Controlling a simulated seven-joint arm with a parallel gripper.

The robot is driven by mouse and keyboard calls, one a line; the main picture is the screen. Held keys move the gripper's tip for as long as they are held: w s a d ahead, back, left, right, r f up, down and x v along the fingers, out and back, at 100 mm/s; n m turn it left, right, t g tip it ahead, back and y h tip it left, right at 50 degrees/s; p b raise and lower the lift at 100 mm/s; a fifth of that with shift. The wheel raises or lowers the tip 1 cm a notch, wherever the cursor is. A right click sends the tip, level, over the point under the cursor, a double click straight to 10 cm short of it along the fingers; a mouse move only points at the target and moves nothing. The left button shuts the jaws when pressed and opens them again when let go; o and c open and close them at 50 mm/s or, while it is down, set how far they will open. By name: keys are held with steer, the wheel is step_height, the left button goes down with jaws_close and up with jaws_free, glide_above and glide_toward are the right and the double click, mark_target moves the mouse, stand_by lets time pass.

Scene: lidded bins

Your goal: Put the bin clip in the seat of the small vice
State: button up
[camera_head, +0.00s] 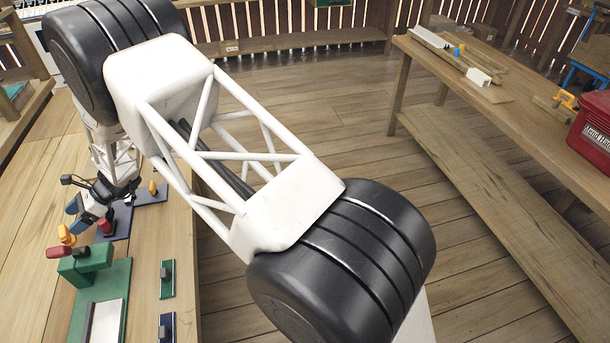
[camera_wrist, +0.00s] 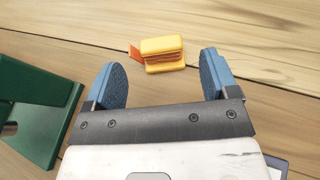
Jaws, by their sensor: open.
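A yellow clip (camera_wrist: 163,53) with a small orange tab lies on the wooden bench in the wrist view, ahead of my gripper (camera_wrist: 159,80). The gripper is open, with one blue finger on each side and nothing between them. In the head view, my gripper (camera_head: 80,212) is low over the left bench, and the yellow clip (camera_head: 66,236) shows just beyond its fingers. A small blue-purple vice (camera_head: 122,219) stands beside and partly behind the gripper, with a red part and a yellow part near it. Its seat is hidden.
A larger green vice (camera_head: 88,262) stands nearer on the bench, with a red piece at its side; green also shows at left in the wrist view (camera_wrist: 38,110). Small green (camera_head: 167,278) and blue (camera_head: 166,328) plates lie to its right. Another bench (camera_head: 500,110) stands across the floor.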

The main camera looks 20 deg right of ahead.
steer(key=s+d+r+n+t+h, duration=0.1)
steer(key=s+d+r+n+h, duration=0.1)
steer(key=d+r, duration=0.8)
steer(key=s+d+r+n+t+h, duration=0.1)
steer(key=s+d+r+n, duration=0.2)
steer(key=d+r, duration=0.7)
steer(key=s+d+r+n+t+h, duration=0.15)
steer(key=d+r, duration=0.35)
steer(key=d, duration=1)
steer(key=s+d+r+n+t+h, duration=0.1)
steer(key=s+d+r+n+h, duration=0.15)
steer(key=s+d, duration=0.55)
steer(key=s+d+r+n+t+h, duration=0.15)
steer(key=s+d+r, duration=0.3)
steer(key=d, duration=0.55)
steer(key=s+d+n+t+h, duration=0.1)
steer(key=s+d+n+h, duration=0.2)
steer(key=s+d, duration=1.1)
steer(key=s+h, duration=0.1)
steer(key=s, duration=0.2)
steer(key=shift+d+f+t, duration=0.25)
steer(key=shift+f+t, duration=0.05)
steer(key=shift+f, duration=0.1)
steer(key=shift+o, duration=0.5)
steer(key=shift+w, duration=0.1)
